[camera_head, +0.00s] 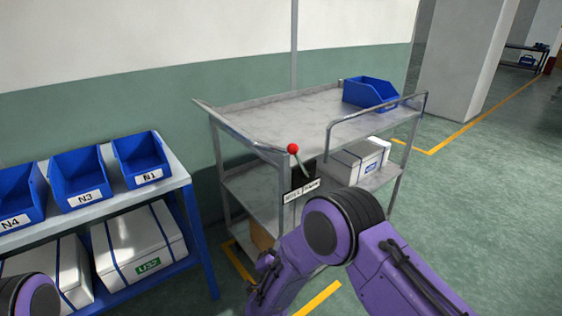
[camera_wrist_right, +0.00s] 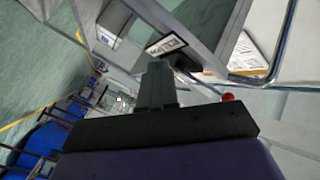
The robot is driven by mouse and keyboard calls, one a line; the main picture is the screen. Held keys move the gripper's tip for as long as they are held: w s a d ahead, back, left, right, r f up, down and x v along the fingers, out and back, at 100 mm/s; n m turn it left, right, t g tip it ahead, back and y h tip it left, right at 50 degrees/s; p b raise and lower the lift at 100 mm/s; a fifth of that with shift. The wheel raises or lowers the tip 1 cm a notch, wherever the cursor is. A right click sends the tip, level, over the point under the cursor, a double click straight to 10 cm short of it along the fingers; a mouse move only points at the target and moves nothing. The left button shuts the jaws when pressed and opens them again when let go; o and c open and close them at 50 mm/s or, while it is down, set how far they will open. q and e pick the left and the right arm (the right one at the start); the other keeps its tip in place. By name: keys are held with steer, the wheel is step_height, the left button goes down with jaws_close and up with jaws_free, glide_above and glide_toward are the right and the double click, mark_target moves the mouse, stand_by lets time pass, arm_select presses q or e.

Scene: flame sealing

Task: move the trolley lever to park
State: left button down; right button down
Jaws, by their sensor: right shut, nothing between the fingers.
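The grey metal trolley (camera_head: 262,120) stands against the wall. Its lever (camera_head: 300,165) has a red knob (camera_head: 293,148) and rises, leaning left, at the trolley's near corner. Below it is a white label plate (camera_head: 301,190), too small to read. In the right wrist view my right gripper (camera_wrist_right: 157,72) is shut and empty, its fingers pointing toward the label plate (camera_wrist_right: 166,44). The red knob (camera_wrist_right: 228,97) shows right of the fingers, apart from them; the lever's stem is mostly hidden there. In the head view my right arm hides its gripper. My left gripper is out of view.
A blue bin (camera_head: 370,92) sits on the trolley's top shelf and a white box (camera_head: 358,160) on its middle shelf. A blue-framed rack (camera_head: 185,190) with several blue bins and white boxes stands left. The green floor (camera_head: 480,200) at right is clear.

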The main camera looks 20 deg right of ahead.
mark_target(289, 152)
steer(key=w+a+r+m+g+h, duration=0.1)
steer(key=a+r+m+g+h, duration=0.1)
steer(key=a+r+m+h, duration=0.2)
steer(key=a+r+m+g+h, duration=0.3)
steer(key=r+m, duration=0.8)
steer(key=r, duration=0.4)
steer(key=shift+w+a+r+m+g+h, duration=0.3)
steer(key=shift+w+a+h, duration=0.1)
steer(key=shift+a+h, duration=0.6)
steer(key=p+x, duration=0.2)
steer(key=x, duration=1.1)
steer(key=shift+f+p, duration=0.15)
steer(key=shift+p, duration=0.25)
steer(key=shift+w+d, duration=0.3)
steer(key=shift+d, duration=0.05)
steer(key=shift+d, duration=0.1)
